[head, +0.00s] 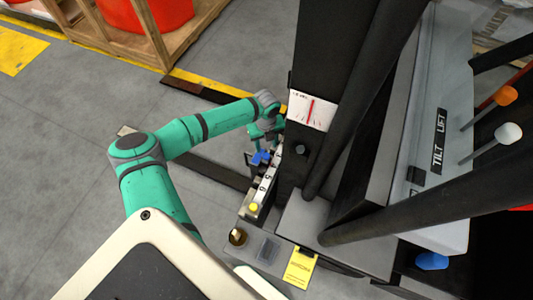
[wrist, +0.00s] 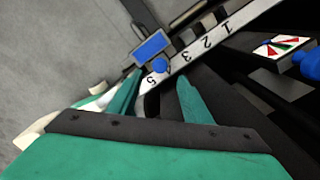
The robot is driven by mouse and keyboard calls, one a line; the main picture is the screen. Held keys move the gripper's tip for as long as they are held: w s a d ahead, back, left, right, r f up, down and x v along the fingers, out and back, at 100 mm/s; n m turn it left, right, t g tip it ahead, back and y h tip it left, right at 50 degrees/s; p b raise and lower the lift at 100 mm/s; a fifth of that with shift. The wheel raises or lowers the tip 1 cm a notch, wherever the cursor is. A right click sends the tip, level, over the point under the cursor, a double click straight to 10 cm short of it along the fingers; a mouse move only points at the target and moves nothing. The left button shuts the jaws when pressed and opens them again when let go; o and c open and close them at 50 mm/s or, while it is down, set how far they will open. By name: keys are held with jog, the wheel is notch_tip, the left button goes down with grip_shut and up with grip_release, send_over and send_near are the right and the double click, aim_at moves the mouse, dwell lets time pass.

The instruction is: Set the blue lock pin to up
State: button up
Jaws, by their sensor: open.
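The blue lock pin (head: 261,157) sits on the edge of a numbered pale strip (head: 257,196) beside the black mast. In the wrist view it shows as a blue block (wrist: 151,46) with a small round blue knob (wrist: 160,65) next to the number 5. I cannot tell from these views whether it is up or down. My gripper (head: 264,138) is just above and behind the pin in the head view. In the wrist view its two green fingers (wrist: 157,88) are apart with nothing held between them, and the blue knob lies just beyond the gap between their tips.
The black mast and thick dark bars stand close to the right of my gripper. A console with an orange lever knob (head: 505,95) and a white lever knob (head: 508,132) is farther right. A yellow knob (head: 253,207) sits at the strip's near end. Grey floor lies open at left.

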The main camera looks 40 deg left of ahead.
aim_at(266, 155)
notch_tip(266, 155, down, 8)
jog(key=shift+f, duration=0.1)
jog(key=shift+c, duration=0.7)
grip_shut()
